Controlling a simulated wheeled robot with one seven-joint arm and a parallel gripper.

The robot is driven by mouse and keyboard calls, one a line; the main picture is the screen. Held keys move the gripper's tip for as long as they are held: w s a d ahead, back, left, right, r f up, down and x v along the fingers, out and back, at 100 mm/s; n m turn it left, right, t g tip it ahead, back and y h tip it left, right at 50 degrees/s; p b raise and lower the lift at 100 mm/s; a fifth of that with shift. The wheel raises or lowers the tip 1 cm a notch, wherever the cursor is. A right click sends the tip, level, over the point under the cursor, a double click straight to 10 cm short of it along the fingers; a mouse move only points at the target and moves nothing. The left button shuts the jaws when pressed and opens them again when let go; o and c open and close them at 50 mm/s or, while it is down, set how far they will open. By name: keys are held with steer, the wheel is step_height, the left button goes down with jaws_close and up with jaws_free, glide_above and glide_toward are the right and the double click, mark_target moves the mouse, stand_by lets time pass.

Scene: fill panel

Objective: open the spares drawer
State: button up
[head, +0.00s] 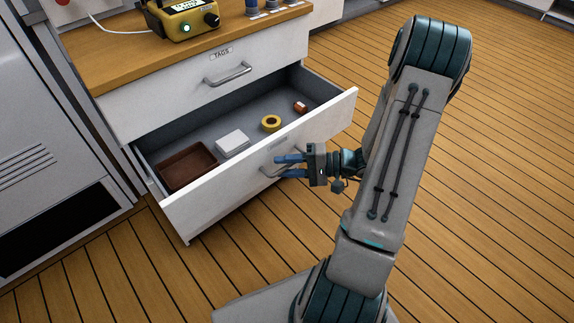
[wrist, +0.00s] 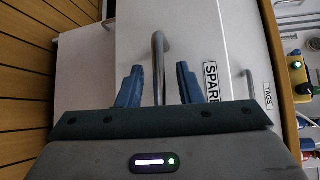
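The spares drawer (head: 205,205) is the lower drawer in the head view and stands pulled well out, with its inside showing. Its bar handle (wrist: 158,60) and partly hidden SPARES label (wrist: 211,82) show in the wrist view. My gripper (head: 277,166) is at the drawer's front, by the handle. In the wrist view, the blue fingers of my gripper (wrist: 160,85) stand apart on either side of the handle bar, with a gap on both sides.
A brown tray (head: 187,165), a white box (head: 232,143), a yellow ring (head: 271,123) and a small red item (head: 300,107) lie in the drawer. The TAGS drawer (head: 190,95) above is shut. A yellow device (head: 183,20) stands on the wooden top. Planked floor is clear at right.

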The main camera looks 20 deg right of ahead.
steer(key=p+v, duration=0.3)
steer(key=v, duration=1.1)
steer(key=shift+a, duration=0.15)
steer(key=s+a+r+n+g+h+p, duration=0.1)
steer(key=a+r+h+p, duration=0.4)
steer(key=r+p, duration=0.5)
steer(key=s+a+r+n+g+h+p, duration=0.2)
steer(key=a+r+h+p, duration=0.3)
steer(key=r, duration=1.5)
steer(key=s+a+r+n+g+h+p, duration=0.1)
steer(key=s+a+r+n+h+p, duration=0.2)
steer(key=a+r+p, duration=0.5)
step_height(320, 180, up, 8)
steer(key=h+p, duration=0.1)
steer(key=p, duration=0.6)
steer(key=shift+s+n+h, duration=0.2)
steer(key=shift+n+h, duration=0.1)
steer(key=shift+h, duration=0.1)
